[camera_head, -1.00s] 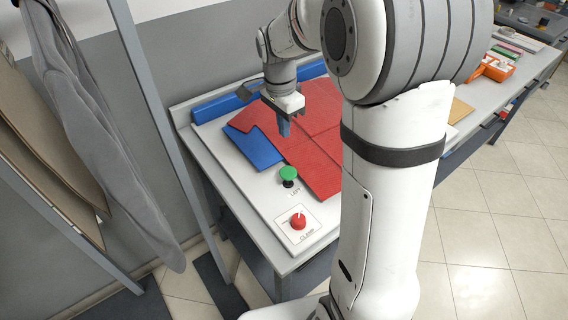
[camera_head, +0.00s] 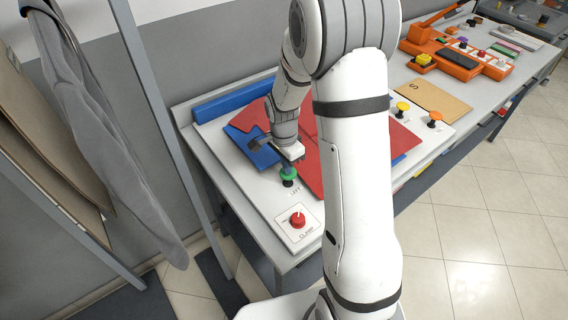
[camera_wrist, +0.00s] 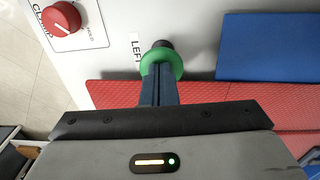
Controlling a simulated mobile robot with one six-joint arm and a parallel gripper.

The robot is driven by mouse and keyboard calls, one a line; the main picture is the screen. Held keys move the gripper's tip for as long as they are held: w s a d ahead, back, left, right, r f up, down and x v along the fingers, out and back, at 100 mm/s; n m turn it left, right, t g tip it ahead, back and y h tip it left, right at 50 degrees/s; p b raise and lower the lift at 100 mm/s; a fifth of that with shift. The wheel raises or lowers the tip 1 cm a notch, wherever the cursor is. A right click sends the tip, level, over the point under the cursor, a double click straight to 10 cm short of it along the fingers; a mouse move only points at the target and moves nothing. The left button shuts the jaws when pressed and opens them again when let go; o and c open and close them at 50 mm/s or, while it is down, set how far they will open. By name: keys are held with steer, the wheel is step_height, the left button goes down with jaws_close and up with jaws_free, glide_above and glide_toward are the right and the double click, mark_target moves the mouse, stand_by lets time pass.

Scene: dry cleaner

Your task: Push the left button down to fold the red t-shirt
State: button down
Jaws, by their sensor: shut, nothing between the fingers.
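The green left button (camera_head: 289,175) stands on the white folding board, beside its LEFT label; it also shows in the wrist view (camera_wrist: 175,62). My gripper (camera_head: 287,164) is shut and empty, with its blue fingertips at the green cap. In the wrist view my fingers (camera_wrist: 159,85) overlap the cap; I cannot tell whether they press it. The red t-shirt (camera_head: 306,172) lies on the blue folding panels (camera_head: 262,152), partly hidden behind my arm. In the wrist view the red cloth (camera_wrist: 110,92) lies just behind the button.
A red clamp knob (camera_head: 298,220) sits at the board's near corner. Yellow (camera_head: 402,106) and orange (camera_head: 434,116) buttons stand on its right side. An orange machine (camera_head: 458,58) is farther right. A grey garment (camera_head: 100,120) hangs at the left.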

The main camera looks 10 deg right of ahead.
mark_target(287, 177)
steer(key=shift+f, duration=0.1)
step_height(287, 177, down, 5)
steer(key=b, duration=0.4)
steer(key=shift+r, duration=0.2)
steer(key=shift+s+r, duration=0.1)
steer(key=shift+s, duration=0.1)
steer(key=shift+s+f, duration=0.1)
steer(key=shift+f, duration=0.1)
stand_by(0.6)
steer(key=shift+r, duration=0.1)
